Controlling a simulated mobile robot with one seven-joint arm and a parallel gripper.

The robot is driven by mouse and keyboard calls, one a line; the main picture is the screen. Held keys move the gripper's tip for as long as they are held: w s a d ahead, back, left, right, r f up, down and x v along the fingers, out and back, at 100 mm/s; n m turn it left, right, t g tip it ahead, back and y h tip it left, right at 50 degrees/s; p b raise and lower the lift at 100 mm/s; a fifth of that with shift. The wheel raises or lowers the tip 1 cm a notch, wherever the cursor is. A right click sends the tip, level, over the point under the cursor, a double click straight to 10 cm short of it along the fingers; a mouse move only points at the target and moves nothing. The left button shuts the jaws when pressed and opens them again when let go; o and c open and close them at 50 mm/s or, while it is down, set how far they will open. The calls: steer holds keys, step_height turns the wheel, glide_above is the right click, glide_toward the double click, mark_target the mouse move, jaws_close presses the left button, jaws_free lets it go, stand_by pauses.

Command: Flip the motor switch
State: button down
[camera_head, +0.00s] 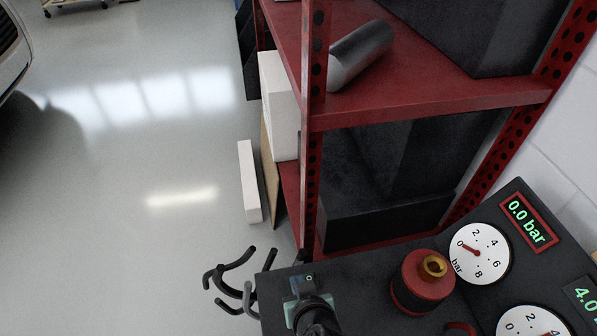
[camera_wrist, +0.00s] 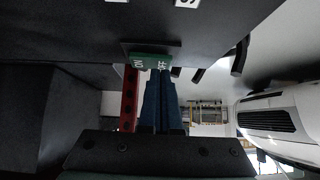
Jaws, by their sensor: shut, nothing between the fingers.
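The motor switch's green plate (camera_wrist: 150,62), lettered ON and OFF on a dark base, sits on the dark panel in the wrist view. My gripper (camera_wrist: 159,72) is shut and empty, its blue fingers together at the plate's edge. They overlap part of the plate, so I cannot tell whether they touch the switch. The lever itself is hidden or too dark to make out. In the head view, dark and pale green parts crowd the panel's lower left corner; the switch is not clear there.
The dark panel (camera_head: 375,290) also carries a red knob (camera_head: 422,283) and a pressure gauge (camera_head: 481,253). A display (camera_head: 529,222) reads 0.0 bar. Black hooks (camera_head: 235,280) stick out at the panel's left edge. A red shelf rack (camera_head: 430,115) stands behind. Open floor lies left.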

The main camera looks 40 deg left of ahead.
steer(key=shift+f+t, duration=0.25)
steer(key=shift+t, duration=0.05)
steer(key=shift+w+d+r, duration=0.25)
steer(key=shift+w+d, duration=0.2)
steer(key=shift+w, duration=0.1)
stand_by(0.4)
